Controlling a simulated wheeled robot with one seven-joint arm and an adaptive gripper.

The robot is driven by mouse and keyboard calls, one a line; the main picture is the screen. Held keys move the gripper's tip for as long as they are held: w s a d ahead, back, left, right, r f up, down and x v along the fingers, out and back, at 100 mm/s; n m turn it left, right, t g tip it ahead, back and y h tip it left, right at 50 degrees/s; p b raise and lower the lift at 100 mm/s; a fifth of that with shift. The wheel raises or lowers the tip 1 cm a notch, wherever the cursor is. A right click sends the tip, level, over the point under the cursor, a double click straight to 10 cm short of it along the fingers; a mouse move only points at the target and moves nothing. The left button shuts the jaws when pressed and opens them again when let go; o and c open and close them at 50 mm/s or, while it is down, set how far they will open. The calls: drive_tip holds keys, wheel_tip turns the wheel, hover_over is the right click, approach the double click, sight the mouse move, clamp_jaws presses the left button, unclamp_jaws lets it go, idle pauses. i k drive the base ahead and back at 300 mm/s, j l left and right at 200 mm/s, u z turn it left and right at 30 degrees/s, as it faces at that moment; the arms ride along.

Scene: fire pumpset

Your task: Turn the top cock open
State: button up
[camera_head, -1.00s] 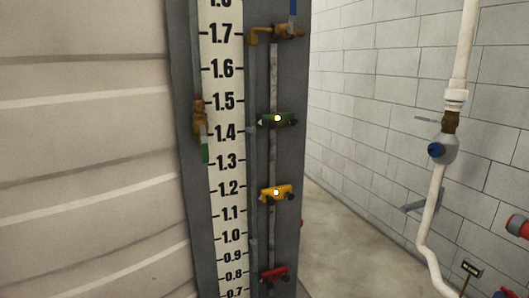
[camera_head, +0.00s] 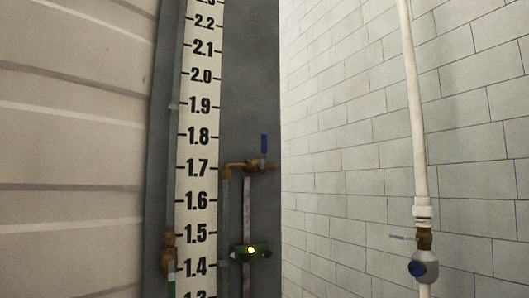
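The top cock (camera_head: 258,166) is a brass valve at the top of the gauge pipe, level with the 1.7 mark. Its blue lever (camera_head: 264,144) stands upright above the brass body. A brass elbow (camera_head: 231,167) joins it on the left to a vertical tube. My gripper is not in view.
A white scale board (camera_head: 197,120) with black numbers runs up the dark grey panel. A green sensor clamp (camera_head: 250,251) sits below the cock. Another brass valve (camera_head: 169,250) is left of the scale. A white pipe (camera_head: 418,130) with a blue-capped valve (camera_head: 417,269) stands at right by the tiled wall.

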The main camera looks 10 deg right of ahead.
sight(263, 137)
drive_tip(key=i+l+u, duration=0.15)
drive_tip(key=i+l, duration=0.25)
drive_tip(key=i, duration=0.25)
drive_tip(key=i+l+u, duration=0.15)
drive_tip(key=i+l, duration=0.35)
drive_tip(key=i, duration=0.15)
